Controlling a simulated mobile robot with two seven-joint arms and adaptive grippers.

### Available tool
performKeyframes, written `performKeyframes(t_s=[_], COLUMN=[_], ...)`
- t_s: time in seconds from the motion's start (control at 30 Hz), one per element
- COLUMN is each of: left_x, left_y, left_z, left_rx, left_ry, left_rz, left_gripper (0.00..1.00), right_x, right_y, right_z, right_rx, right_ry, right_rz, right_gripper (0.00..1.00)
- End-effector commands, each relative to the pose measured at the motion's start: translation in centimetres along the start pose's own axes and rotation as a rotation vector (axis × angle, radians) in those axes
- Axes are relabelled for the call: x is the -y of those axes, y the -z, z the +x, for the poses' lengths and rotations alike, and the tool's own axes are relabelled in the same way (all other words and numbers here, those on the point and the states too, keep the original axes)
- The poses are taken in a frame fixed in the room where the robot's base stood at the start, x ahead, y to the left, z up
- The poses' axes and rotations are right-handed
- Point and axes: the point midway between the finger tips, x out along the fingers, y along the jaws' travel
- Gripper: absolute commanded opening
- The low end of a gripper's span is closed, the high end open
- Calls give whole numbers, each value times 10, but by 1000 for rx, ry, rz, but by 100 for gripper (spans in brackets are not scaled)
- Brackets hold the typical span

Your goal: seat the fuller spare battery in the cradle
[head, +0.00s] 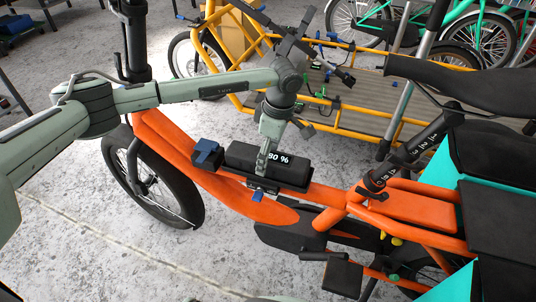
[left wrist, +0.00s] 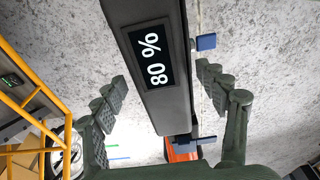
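A long black battery (head: 295,172) with a display reading 80 % lies along the orange frame of the near cargo bike. In the left wrist view the battery (left wrist: 155,25) runs between my fingers. Blue tabs show beside it, one (head: 257,197) at its near side and another in the left wrist view (left wrist: 205,42). My left gripper (head: 264,165) reaches down over it. In the left wrist view its fingers (left wrist: 160,98) are spread, with gaps on both sides of the battery. The cradle is not clearly distinguishable beneath the battery. My right gripper is out of view.
A blue-and-black part (head: 207,152) sits on the orange frame (head: 165,135) left of the battery. The handlebar stem (head: 430,140) and black saddle (head: 440,72) rise at right. A yellow cargo bike (head: 350,133) stands behind. Bare concrete (head: 110,230) lies at front left.

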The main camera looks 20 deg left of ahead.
Motion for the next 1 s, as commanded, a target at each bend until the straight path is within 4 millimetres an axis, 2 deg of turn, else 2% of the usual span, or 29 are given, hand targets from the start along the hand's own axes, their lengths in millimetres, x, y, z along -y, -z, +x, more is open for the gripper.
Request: performKeyframes(t_s=[0.23, 0.37, 0.47, 0.8, 1.0], left_x=[3, 1, 1, 0, 0], left_y=[0, 0, 0, 0, 0], left_z=[4, -4, -19, -91, -114], left_rx=[-2, -1, -1, 0, -1], left_ry=[7, 4, 1, -2, 1], left_rz=[1, 1, 1, 1, 1], left_gripper=[75, 75, 75, 75, 75], right_x=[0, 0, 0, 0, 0], right_y=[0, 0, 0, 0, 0], right_z=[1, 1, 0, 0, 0], right_rx=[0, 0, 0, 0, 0], right_ry=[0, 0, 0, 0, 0], right_rz=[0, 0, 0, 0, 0], right_gripper=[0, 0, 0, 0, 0])
